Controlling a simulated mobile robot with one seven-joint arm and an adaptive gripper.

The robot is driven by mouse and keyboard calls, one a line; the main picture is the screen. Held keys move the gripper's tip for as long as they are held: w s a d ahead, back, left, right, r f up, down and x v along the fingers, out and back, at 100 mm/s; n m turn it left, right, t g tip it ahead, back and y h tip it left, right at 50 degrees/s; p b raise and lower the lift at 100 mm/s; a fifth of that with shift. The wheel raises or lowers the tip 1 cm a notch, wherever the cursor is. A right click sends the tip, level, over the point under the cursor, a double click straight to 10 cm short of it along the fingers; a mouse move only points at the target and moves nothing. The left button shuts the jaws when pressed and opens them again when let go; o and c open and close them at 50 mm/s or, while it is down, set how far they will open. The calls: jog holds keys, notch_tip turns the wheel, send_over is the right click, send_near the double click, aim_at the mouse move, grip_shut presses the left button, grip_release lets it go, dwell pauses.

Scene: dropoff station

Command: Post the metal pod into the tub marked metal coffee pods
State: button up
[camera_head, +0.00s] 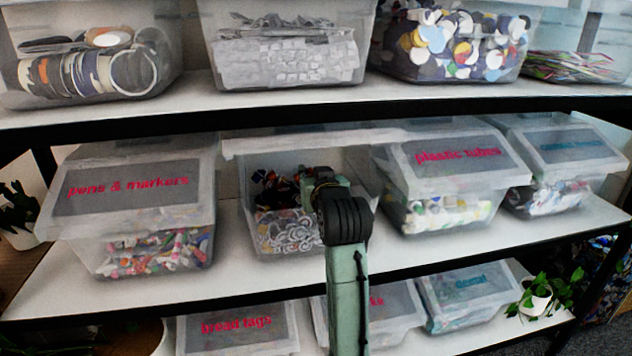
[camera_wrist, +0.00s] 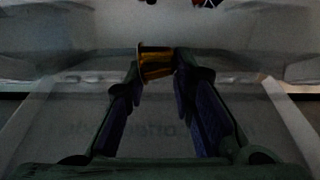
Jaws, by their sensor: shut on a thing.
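My gripper (camera_wrist: 157,68) shows in the wrist view with its two fingertips closed on a small gold-coloured metal pod (camera_wrist: 156,61). In the head view my arm reaches to the middle shelf, and its end is at the open front of a clear tub (camera_head: 285,240) holding dark, coloured and silvery pieces. My own wrist hides the fingers and the pod there. No label on this tub can be read in the head view. In the dark wrist view, faint lettering shows on a panel (camera_wrist: 60,130) below the fingers, too dim to read surely.
The pens & markers tub (camera_head: 130,190) stands left and the plastic tubes tub (camera_head: 455,160) close on the right, both lidded. The upper shelf (camera_head: 190,98) runs close above. Lidded tubs, such as the bread tags tub (camera_head: 237,325), stand below. A potted plant (camera_head: 538,298) sits lower right.

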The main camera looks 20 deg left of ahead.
jog(key=shift+w+a, duration=0.25)
jog(key=shift+w, duration=0.05)
jog(key=o, duration=0.8)
jog(key=v, duration=1.2)
